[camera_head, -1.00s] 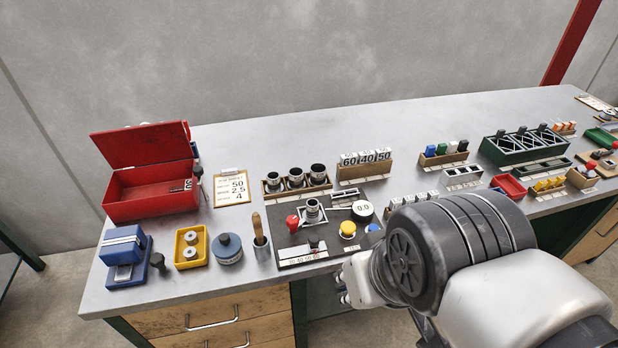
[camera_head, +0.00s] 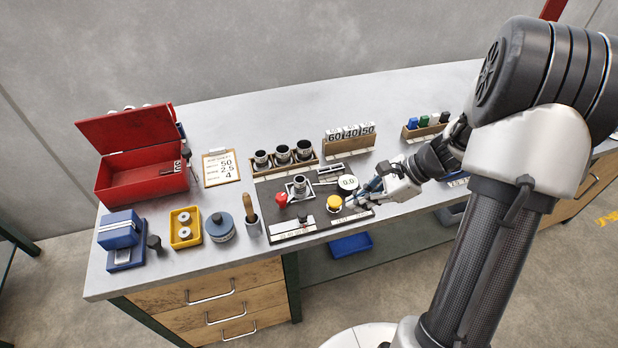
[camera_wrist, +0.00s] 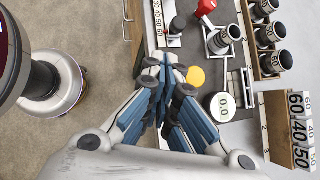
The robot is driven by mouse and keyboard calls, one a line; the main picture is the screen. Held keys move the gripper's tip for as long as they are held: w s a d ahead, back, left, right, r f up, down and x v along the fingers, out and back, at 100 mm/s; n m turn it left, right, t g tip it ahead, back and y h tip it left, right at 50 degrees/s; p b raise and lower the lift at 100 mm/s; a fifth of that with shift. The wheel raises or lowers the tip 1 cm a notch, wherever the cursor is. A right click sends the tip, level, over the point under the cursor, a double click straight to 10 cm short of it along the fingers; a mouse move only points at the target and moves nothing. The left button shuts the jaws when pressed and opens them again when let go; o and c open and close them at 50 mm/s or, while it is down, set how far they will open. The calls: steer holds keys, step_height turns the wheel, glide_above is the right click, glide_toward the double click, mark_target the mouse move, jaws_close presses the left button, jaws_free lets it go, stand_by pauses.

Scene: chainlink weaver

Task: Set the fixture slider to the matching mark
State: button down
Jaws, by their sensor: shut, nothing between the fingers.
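The fixture panel (camera_head: 335,207) is a dark board at the table's front edge. Its slider (camera_head: 303,217) is a small dark knob beside a pale numbered strip (camera_head: 293,232); the knob also shows in the wrist view (camera_wrist: 178,25), next to the strip (camera_wrist: 159,18). I cannot tell which mark it sits at. My gripper (camera_head: 368,190), with blue fingers, is shut and empty at the panel's right side, apart from the slider. In the wrist view my gripper (camera_wrist: 171,72) points toward the yellow button (camera_wrist: 196,76) and slider. A card (camera_head: 221,168) reads 50, 2.5, 4.
A red knob (camera_head: 281,200), a cup in a clamp (camera_head: 299,186) and a round 0.0 display (camera_head: 348,183) stand on the panel. Black cups (camera_head: 283,155) and number blocks (camera_head: 350,133) are behind. A wooden-handled tool (camera_head: 250,207) stands left.

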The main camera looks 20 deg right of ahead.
step_height(320, 180, down, 3)
steer(key=d+m, duration=0.2)
steer(key=b, duration=0.4)
glide_toward(308, 221)
steer(key=shift+t, duration=0.4)
steer(key=f, duration=0.4)
steer(key=shift+s+d+f, duration=0.25)
steer(key=shift+d+f, duration=0.1)
steer(key=shift+f, duration=0.05)
steer(key=shift+w+a+r, duration=0.1)
steer(key=shift+w+a, duration=0.2)
steer(key=shift+a, duration=0.25)
steer(key=shift+w+a+r, duration=0.1)
steer(key=shift+w+a, duration=0.2)
steer(key=shift+a, duration=0.2)
steer(key=shift+w+a, duration=0.25)
steer(key=shift+a, duration=0.2)
